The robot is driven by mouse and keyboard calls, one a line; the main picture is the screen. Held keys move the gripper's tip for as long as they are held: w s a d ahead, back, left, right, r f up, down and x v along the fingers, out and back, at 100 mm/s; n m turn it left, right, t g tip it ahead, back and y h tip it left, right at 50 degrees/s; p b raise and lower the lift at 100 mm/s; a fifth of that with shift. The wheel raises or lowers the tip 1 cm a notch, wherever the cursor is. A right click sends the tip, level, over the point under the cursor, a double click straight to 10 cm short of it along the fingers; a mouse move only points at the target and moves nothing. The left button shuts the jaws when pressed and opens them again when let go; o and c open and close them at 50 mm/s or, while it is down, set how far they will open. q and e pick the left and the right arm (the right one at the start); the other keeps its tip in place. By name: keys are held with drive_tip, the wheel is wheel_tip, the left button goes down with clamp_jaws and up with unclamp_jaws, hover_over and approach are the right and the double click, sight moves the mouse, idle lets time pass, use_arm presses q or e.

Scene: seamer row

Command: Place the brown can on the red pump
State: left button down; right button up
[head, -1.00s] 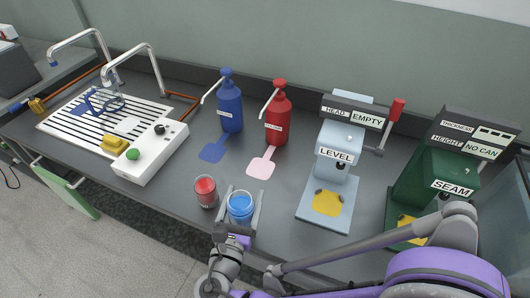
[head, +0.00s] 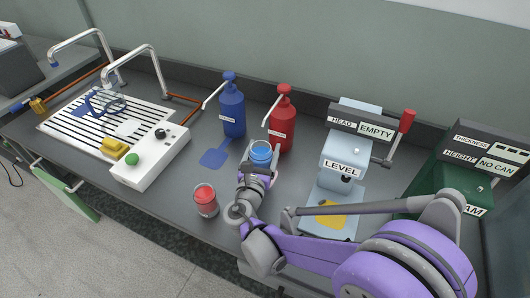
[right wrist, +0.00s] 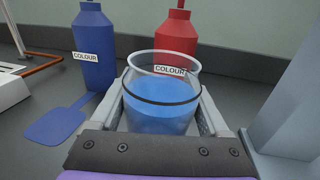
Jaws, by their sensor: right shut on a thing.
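My right gripper (head: 261,152) is shut on a clear can with blue contents (head: 261,158), which stands upright between the fingers. The can also shows in the right wrist view (right wrist: 162,108), with a dark ring around it. It is just in front of the red pump bottle (head: 282,122), whose lower part it overlaps in the right wrist view (right wrist: 190,30). The pink pad of the red pump is hidden behind the can and gripper. I cannot tell whether the can touches anything below. No brown can shows. My left gripper is not in view.
A can with red contents (head: 205,201) stands near the front edge, left of my right arm. The blue pump (head: 232,110) with its blue pad (head: 214,155) is to the left. The light blue LEVEL machine (head: 343,160) and the green SEAM machine (head: 440,185) stand right.

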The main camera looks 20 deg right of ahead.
drive_tip(key=shift+x, duration=1.05)
drive_tip(key=shift+f+b, duration=0.45)
drive_tip(key=shift+f, duration=1.3)
drive_tip(key=shift+f, duration=0.1)
drive_tip(key=shift+f, duration=0.15)
drive_tip(key=o, duration=1.6)
drive_tip(key=shift+c, duration=0.2)
